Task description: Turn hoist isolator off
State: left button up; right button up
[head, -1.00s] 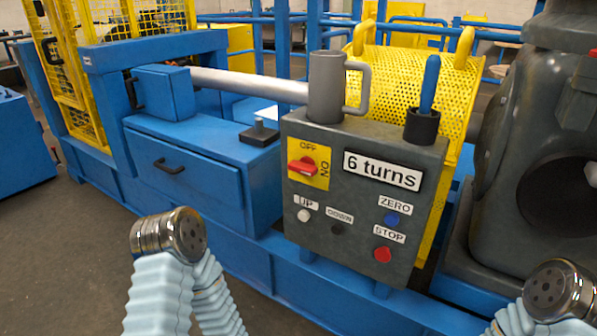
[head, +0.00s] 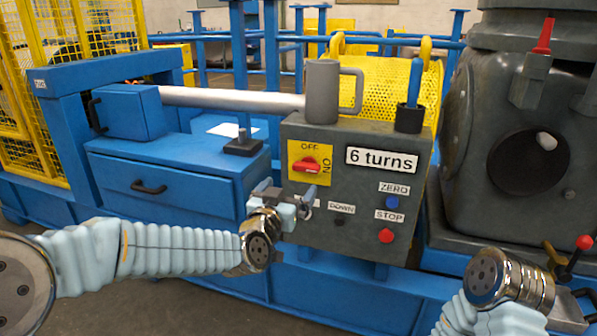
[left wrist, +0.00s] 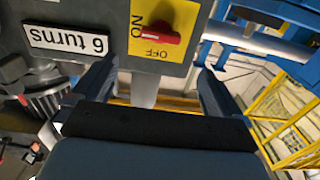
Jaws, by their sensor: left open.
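The hoist isolator is a red knob (head: 306,164) on a yellow plate (head: 297,178), on the upper left of the grey control box (head: 360,218). OFF is printed above the knob and ON, sideways, at its right. The knob lies roughly horizontal, in line with ON. It also shows upside down in the left wrist view (left wrist: 158,34). My left gripper (head: 285,192) is open and empty, just below and left of the plate, apart from the knob. It hides the UP button. In the left wrist view the knob lies beyond the open fingers (left wrist: 155,85). My right gripper is out of view.
The box carries a "6 turns" display (head: 381,159), a blue ZERO button (head: 390,201) and a red STOP button (head: 386,235). A grey mug (head: 322,92) and a holder with a blue handle (head: 409,118) stand on top. A blue drawer cabinet (head: 168,180) stands left.

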aim_at(305, 168)
pick_arm(q)
jog(key=p+x, duration=0.1)
jog(key=x, duration=0.9)
jog(key=shift+w+d+f+p, duration=0.15)
jog(key=shift+w+p, duration=0.15)
jog(key=shift+w, duration=0.1)
jog(key=shift+c, duration=0.3)
jog(key=c, duration=1)
